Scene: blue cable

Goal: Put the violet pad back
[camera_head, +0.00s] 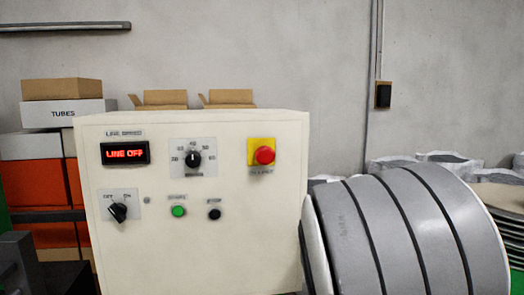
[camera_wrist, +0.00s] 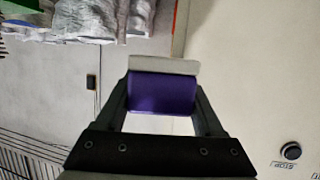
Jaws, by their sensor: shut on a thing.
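The violet pad (camera_wrist: 162,93) shows in the wrist view between the two dark fingers of my gripper (camera_wrist: 162,98). My gripper is shut on it, with a finger on each side. A pale grey-white strip (camera_wrist: 163,66) lies along the pad's far edge; I cannot tell whether it is part of the pad or a separate thing. Neither the pad nor my gripper's fingertips can be made out in the head view. The place the pad belongs to cannot be identified in these frames.
A cream control cabinet (camera_head: 240,215) with a "LINE OFF" display (camera_head: 125,153), knobs, buttons and a red stop button (camera_head: 264,155) stands ahead. A grey banded drum (camera_head: 410,230) is right of it. Boxes (camera_head: 66,112) are stacked at left. A grey wall is behind.

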